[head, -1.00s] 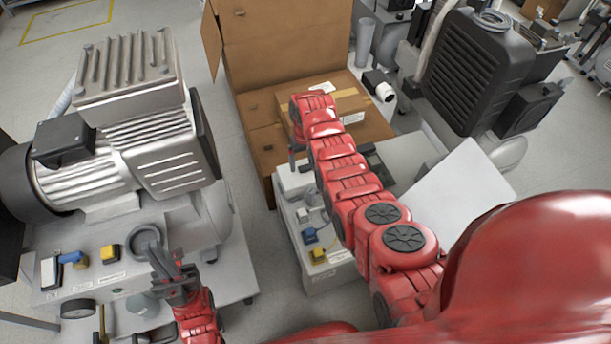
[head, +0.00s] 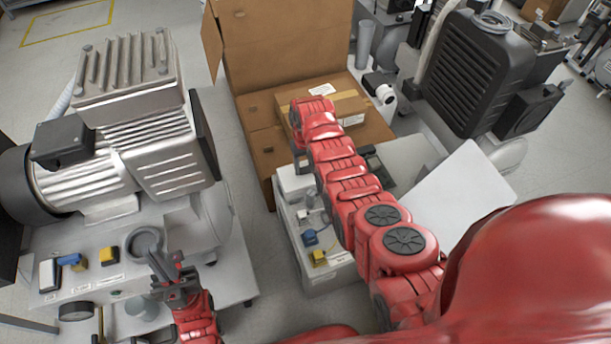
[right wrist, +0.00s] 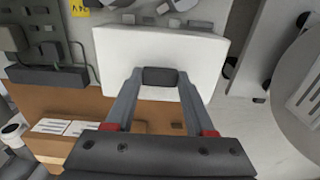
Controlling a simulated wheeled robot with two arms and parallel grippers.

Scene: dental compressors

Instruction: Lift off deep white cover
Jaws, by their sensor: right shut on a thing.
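The white cover (right wrist: 205,52) is a pale box-like piece with a dark handle (right wrist: 160,77) at its near edge, seen in the right wrist view. My right gripper (right wrist: 160,80) has its two fingers closed on this handle from either side. In the head view the cover (head: 293,182) shows partly at the back left corner of the low middle unit, below my right gripper (head: 298,160). My right arm hides much of that unit. My left gripper (head: 167,268) appears open and empty, in front of the left compressor's grey round port.
A large compressor (head: 130,140) stands at the left, with blue and yellow switches on its front. An open cardboard box (head: 285,50) stands behind the middle unit (head: 330,275). A white panel (head: 465,195) and a black finned unit (head: 475,70) are at the right.

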